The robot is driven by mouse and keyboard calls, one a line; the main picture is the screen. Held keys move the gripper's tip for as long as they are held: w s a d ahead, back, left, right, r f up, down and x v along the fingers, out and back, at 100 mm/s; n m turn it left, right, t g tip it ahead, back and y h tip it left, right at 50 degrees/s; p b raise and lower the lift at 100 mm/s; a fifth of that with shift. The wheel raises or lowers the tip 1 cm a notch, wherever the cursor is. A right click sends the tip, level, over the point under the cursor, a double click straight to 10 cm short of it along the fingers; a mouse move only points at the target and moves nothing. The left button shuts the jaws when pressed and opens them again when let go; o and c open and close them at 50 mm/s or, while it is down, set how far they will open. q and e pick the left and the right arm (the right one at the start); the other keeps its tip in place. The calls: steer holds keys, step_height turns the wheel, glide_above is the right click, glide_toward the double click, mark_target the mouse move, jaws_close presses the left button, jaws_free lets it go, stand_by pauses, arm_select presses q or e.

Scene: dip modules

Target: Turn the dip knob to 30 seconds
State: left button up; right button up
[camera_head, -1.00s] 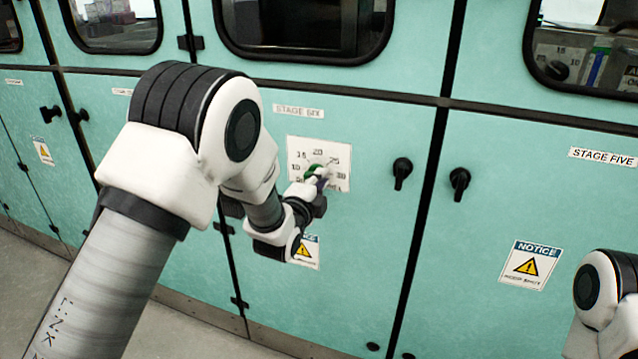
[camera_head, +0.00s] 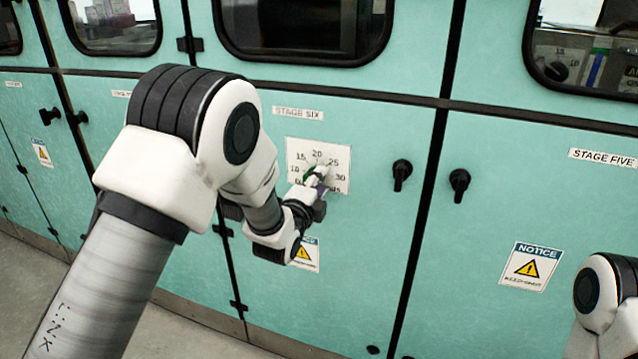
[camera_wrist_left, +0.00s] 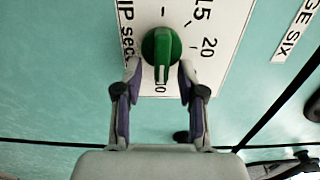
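The green dip knob (camera_wrist_left: 161,45) sits on a white dial panel (camera_head: 336,159) labelled 10 to 30 under the "STAGE SIX" label. In the left wrist view its raised bar runs up and down the picture, one end towards a number that ends in 0, partly hidden. My left gripper (camera_wrist_left: 160,66) is open, with fingertips apart on either side of the knob's lower part. A gap shows between fingers and bar. In the head view, my left gripper (camera_head: 318,181) partly covers the knob and lower dial. My right gripper is not in view.
Black door latches (camera_head: 402,173) and (camera_head: 459,183) stick out to the right of the dial. A notice sign (camera_head: 306,254) is below it. Dark windows (camera_head: 305,25) line the top. Part of my right arm shows at lower right.

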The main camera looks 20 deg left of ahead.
arm_select(q)
steer(key=s+a, duration=0.1)
steer(key=s, duration=1.1)
